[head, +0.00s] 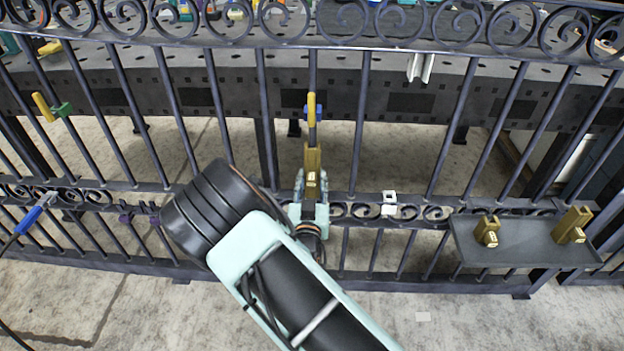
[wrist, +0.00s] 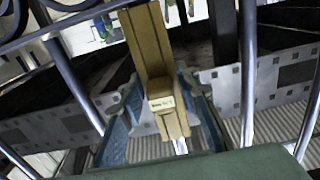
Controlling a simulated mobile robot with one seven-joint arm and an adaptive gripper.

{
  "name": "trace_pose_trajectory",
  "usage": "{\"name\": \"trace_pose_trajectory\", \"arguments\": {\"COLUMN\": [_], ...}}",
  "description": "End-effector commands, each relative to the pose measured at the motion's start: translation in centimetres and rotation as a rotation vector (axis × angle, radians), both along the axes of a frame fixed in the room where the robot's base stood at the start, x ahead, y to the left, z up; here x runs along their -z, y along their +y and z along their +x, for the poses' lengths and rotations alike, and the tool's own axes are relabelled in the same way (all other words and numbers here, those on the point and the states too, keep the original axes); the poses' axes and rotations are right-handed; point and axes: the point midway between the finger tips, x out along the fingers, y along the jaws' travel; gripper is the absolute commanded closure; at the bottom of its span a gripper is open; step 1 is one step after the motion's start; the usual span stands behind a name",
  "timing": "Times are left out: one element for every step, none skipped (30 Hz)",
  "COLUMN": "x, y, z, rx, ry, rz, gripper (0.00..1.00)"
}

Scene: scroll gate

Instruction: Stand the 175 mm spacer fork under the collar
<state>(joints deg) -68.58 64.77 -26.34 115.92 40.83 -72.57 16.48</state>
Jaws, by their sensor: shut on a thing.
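My gripper (head: 311,190) is shut on a brass spacer fork (head: 312,158), in front of a middle bar of the gate. In the wrist view, the fork (wrist: 150,50) stands up between the two blue-grey fingers of my gripper (wrist: 165,115), with a small pale label block near its lower end. The label is too small to read. Above the fork in the head view, a blue fitting with a yellow handle (head: 312,108) sits on the same bar. I cannot tell which part is the collar, or whether the fork touches it.
A grey tray (head: 520,255) at the right holds two more brass forks, a shorter one (head: 487,231) and a larger one (head: 572,225). A white square piece (head: 389,204) sits at the gate's middle scroll band. A green and yellow clamp (head: 52,108) is at left. Bars surround my gripper.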

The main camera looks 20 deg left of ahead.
Motion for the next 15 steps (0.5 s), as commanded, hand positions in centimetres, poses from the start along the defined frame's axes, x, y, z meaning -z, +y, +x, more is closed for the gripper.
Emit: {"name": "trace_pose_trajectory", "arguments": {"x": [-0.41, -0.38, -0.34, -0.31, -0.27, -0.22, -0.18, -0.14, -0.09, -0.05, -0.01, -0.04, -0.06, -0.04, 0.0], "y": [0.06, 0.05, 0.06, 0.05, 0.05, 0.05, 0.05, 0.05, 0.05, 0.04, 0.04, 0.05, 0.06, 0.06, 0.05], "z": [0.29, 0.31, 0.32, 0.32, 0.33, 0.33, 0.33, 0.34, 0.34, 0.34, 0.34, 0.34, 0.34, 0.32, 0.29], "rx": [0.001, 0.001, 0.001, 0.001, 0.001, 0.001, 0.001, 0.001, 0.001, 0.001, 0.001, 0.001, 0.001, 0.001, 0.001], "ry": [-0.01, -0.01, -0.01, -0.011, -0.011, -0.01, -0.01, -0.01, -0.01, -0.01, -0.01, -0.009, -0.009, -0.009, -0.008], "rz": [0.006, 0.006, 0.006, 0.006, 0.006, 0.006, 0.006, 0.006, 0.006, 0.006, 0.006, 0.005, 0.005, 0.005, 0.005], "gripper": [1.0, 1.0, 1.0, 1.0, 1.0, 1.0, 1.0, 1.0, 1.0, 1.0, 1.0, 0.68, 0.65, 0.61, 0.57]}}
